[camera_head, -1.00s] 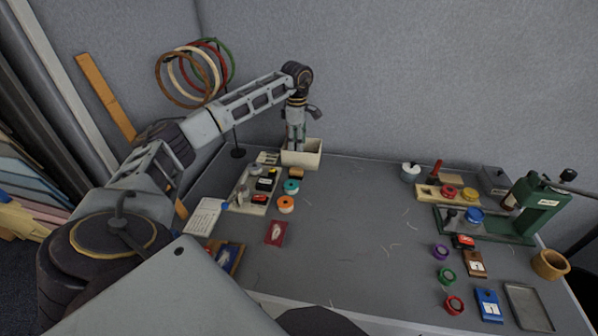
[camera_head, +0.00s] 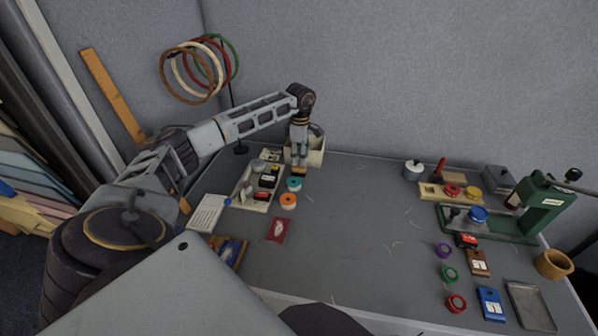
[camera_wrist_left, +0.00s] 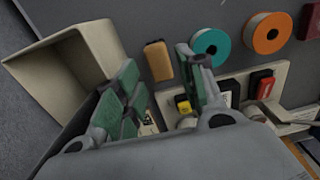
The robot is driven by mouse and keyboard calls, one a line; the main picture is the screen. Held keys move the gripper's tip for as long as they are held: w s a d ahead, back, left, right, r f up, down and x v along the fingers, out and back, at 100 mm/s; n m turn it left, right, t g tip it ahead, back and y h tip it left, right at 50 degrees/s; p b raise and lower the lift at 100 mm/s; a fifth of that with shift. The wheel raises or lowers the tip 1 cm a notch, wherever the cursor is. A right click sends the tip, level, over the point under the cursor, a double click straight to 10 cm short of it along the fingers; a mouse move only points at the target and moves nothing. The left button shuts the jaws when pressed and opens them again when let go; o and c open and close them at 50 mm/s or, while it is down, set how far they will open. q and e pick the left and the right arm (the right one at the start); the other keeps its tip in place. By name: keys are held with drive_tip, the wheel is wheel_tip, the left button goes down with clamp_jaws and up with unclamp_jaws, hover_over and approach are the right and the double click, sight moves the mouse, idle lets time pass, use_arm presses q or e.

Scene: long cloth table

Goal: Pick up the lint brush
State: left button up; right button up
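A small orange-brown block with a dark edge, which looks like the lint brush (camera_head: 295,174), lies on the grey table in front of the cream bin. It also shows in the left wrist view (camera_wrist_left: 158,61), beyond and between the fingertips. My left gripper (camera_head: 299,160) points down just over it, partly hiding it in the head view. In the left wrist view the green-padded fingers (camera_wrist_left: 158,82) stand apart with nothing between their pads. I see no contact with the brush. My right gripper is not in view.
The cream bin (camera_head: 316,156) stands right behind the gripper. A teal spool (camera_head: 294,184), an orange spool (camera_head: 288,201) and a tray of small items (camera_head: 244,193) lie close by. A green press (camera_head: 540,205) stands at the right.

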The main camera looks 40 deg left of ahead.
sight(299, 167)
use_arm(q)
drive_tip(key=shift+f, duration=0.55)
drive_tip(key=shift+f, duration=0.1)
drive_tip(key=shift+a+f, duration=0.15)
drive_tip(key=shift+f, duration=1.1)
drive_tip(key=shift+a+f, duration=0.1)
drive_tip(key=shift+f, duration=1.15)
drive_tip(key=shift+c, duration=0.5)
drive_tip(key=c, duration=0.7)
